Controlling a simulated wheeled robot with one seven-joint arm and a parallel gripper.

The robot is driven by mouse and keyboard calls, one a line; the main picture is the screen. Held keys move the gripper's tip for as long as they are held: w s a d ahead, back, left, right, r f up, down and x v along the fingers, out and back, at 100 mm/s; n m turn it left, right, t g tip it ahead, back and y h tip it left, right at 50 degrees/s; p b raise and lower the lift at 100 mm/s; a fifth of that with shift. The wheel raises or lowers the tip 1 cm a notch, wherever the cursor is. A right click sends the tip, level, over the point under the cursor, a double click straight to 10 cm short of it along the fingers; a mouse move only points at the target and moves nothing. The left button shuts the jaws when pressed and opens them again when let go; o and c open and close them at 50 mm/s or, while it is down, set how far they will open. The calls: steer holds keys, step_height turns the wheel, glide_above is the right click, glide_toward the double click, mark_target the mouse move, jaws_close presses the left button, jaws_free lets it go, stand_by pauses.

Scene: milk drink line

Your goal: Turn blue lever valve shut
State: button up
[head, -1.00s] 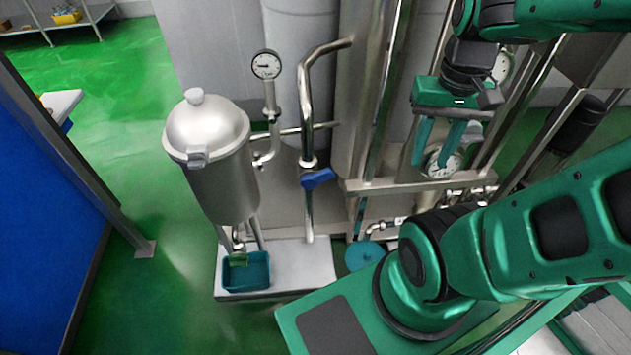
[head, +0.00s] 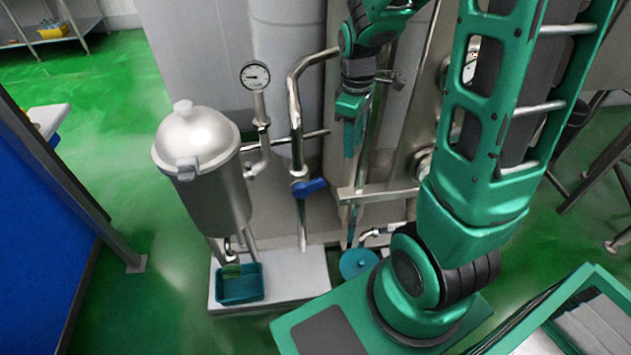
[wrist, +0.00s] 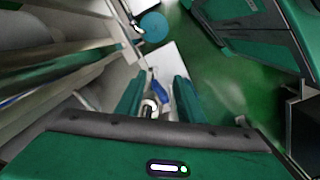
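The blue lever valve (head: 309,188) sits on a vertical steel pipe (head: 302,225) right of the steel pot. Its handle sticks out to the right, across the pipe. My gripper (head: 352,138) hangs above and to the right of the lever in the head view, fingers down, apart from it. In the wrist view the fingers of my gripper (wrist: 161,76) are spread with nothing between them. There the blue lever (wrist: 156,95) shows in the gap between the fingers, farther off.
A domed steel pot (head: 205,170) and a round gauge (head: 255,75) stand left of the pipe. A teal bin (head: 240,284) sits on a pale plinth (head: 300,275). A steel bracket (head: 380,194) and teal disc (head: 359,263) are right of the lever.

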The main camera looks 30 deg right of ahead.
mark_target(317, 179)
steer(key=w+a+f+n, duration=0.2)
steer(key=f, duration=0.1)
steer(key=w+a+f+n, duration=0.1)
steer(key=w+f+n, duration=0.1)
steer(key=w+f, duration=0.1)
steer(key=w+a+f+n, duration=0.2)
steer(key=w+f+n, duration=0.1)
steer(key=shift+a+f+y, duration=0.3)
steer(key=shift+f, duration=0.05)
step_height(317, 179, down, 11)
steer(key=shift+r, duration=0.15)
jaws_close()
steer(key=shift+w, duration=0.1)
